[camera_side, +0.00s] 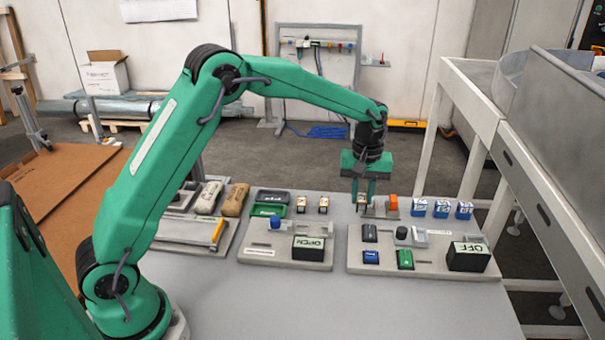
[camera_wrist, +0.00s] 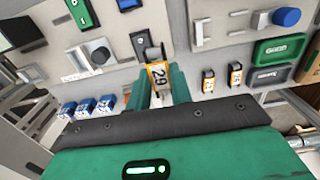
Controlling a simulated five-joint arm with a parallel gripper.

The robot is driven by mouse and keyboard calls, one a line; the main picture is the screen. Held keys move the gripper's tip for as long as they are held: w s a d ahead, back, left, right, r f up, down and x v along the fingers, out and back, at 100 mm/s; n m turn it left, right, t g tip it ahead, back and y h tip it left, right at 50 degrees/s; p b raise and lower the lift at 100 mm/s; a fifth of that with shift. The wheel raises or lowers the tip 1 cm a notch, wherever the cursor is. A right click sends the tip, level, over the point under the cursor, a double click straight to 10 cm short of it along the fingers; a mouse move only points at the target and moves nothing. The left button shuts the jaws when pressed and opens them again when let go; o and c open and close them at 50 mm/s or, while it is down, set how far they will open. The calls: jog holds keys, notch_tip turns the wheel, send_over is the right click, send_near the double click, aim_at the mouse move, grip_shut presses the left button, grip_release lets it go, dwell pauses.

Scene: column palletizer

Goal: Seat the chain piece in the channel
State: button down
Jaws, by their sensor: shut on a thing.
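My gripper (camera_side: 362,194) points down over the far edge of the right-hand panel, its two green fingers shut on a small piece. In the wrist view the held piece (camera_wrist: 158,75) is orange and white with dark marks like digits, between the fingers. I cannot tell for certain whether it is the chain piece. Two similar small pieces (camera_side: 301,203) (camera_side: 323,204) stand to the left of my gripper. A grey fitting with an orange block (camera_side: 391,203) stands just right of my gripper. I cannot make out which part is the channel, or whether the held piece touches anything below.
The right panel has a black OFF box (camera_side: 468,257), a blue button (camera_side: 371,257) and a green switch (camera_side: 405,259). The left panel has an OPEN box (camera_side: 308,247) and a blue knob (camera_side: 275,222). Several blue-and-white blocks (camera_side: 441,209) stand at right. The table's front (camera_side: 330,305) is clear.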

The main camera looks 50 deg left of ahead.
jog(key=s+a+n, duration=0.2)
jog(key=n, duration=1.6)
send_over(312, 232)
jog(key=shift+f, duration=0.9)
jog(key=shift+f, duration=0.1)
jog(key=shift+f, duration=2.6)
jog(key=shift+f, duration=0.75)
jog(key=c, duration=0.9)
grip_release()
jog(key=shift+o, duration=0.2)
jog(key=shift+r, duration=0.15)
